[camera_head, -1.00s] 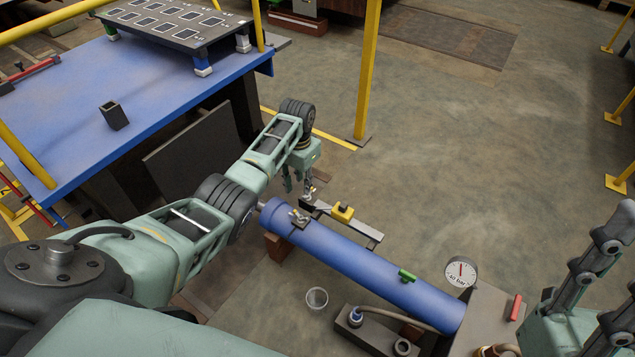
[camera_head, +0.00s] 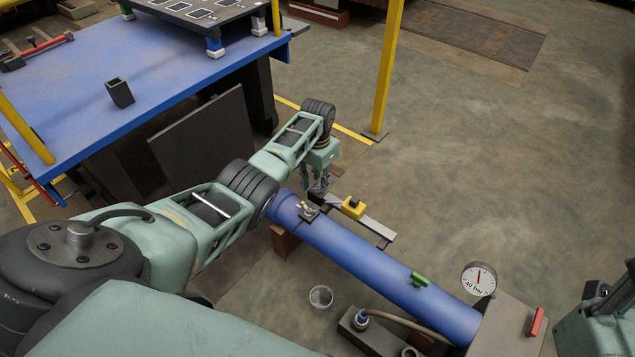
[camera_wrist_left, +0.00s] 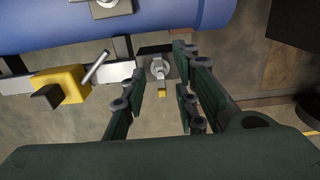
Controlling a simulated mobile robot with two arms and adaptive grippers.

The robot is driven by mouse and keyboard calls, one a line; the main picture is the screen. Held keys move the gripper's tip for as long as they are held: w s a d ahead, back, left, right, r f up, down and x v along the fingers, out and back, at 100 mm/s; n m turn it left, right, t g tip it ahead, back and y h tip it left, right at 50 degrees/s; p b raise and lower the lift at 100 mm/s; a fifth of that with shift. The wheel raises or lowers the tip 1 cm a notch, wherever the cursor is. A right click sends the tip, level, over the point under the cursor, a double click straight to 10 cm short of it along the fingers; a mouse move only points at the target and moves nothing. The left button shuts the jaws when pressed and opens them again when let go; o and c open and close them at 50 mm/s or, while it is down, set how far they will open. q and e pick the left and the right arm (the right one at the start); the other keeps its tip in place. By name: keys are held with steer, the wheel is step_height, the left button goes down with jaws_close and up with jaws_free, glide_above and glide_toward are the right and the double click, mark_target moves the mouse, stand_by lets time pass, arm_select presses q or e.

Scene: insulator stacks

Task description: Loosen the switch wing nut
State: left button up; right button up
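My left gripper (camera_head: 318,188) is at the far end of the blue cylinder, by the bar that carries a yellow switch block (camera_head: 353,207). In the left wrist view its fingers (camera_wrist_left: 160,98) are apart. A metal wing nut with a yellow tip (camera_wrist_left: 158,70) shows between and just beyond them, on a dark plate at the bar's end. It does not look clamped. The yellow switch block (camera_wrist_left: 70,84) with its grey lever is left of the fingers. In the head view my gripper hides this wing nut. My right gripper's fingers are not visible.
The blue cylinder (camera_head: 370,263) runs beside the bar and carries another small metal fastener (camera_head: 305,210) and a green handle (camera_head: 420,280). A gauge (camera_head: 479,279) and red lever (camera_head: 537,321) are right. A blue table (camera_head: 150,75) is left. Floor beyond the bar is clear.

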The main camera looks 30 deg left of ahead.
arm_select(q)
jaws_close()
